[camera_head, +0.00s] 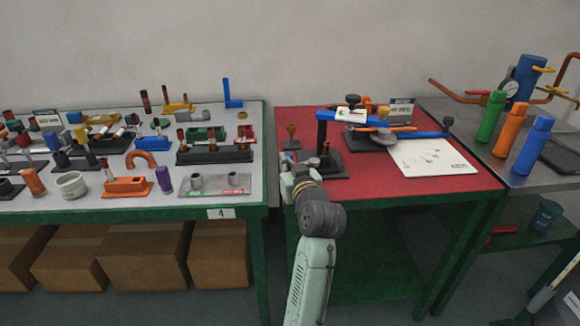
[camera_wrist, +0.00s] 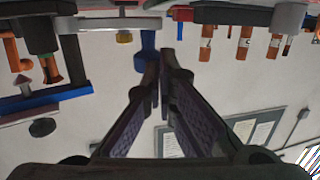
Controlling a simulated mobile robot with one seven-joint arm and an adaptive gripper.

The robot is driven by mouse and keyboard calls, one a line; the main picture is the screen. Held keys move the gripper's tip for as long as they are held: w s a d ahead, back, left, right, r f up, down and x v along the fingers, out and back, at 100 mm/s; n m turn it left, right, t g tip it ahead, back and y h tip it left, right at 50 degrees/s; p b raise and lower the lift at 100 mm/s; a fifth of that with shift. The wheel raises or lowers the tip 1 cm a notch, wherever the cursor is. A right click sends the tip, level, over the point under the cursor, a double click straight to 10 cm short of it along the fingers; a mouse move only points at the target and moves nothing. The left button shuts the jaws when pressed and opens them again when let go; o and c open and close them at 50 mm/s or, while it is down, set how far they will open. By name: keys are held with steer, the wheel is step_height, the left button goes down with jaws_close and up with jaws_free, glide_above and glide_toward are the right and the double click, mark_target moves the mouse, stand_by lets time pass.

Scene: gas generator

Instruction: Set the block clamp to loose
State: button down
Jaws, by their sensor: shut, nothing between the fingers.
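My gripper (camera_wrist: 164,62) shows in the wrist view with its two dark fingers together at the tips and nothing between them. In the head view my arm reaches up to the front left of the red table, and the fingers cannot be made out there. A blue-armed fixture (camera_head: 325,116) with a dark post and dark base stands just right of my wrist on that table. It is probably the block clamp, but I cannot tell for sure. In the wrist view, which looks upside down, a blue bar (camera_wrist: 45,102) with a dark knob (camera_wrist: 42,127) lies left of the fingers. The clamp's setting is not readable.
A white board (camera_head: 433,158) lies on the red table's right side. The grey table (camera_head: 120,205) at left is crowded with small fixtures. Coloured cylinders (camera_head: 510,128) stand on the right bench.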

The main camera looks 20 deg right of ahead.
steer(key=shift+w+a, duration=0.25)
steer(key=shift+w, duration=0.45)
steer(key=shift+w+a, duration=0.25)
steer(key=shift+w, duration=0.45)
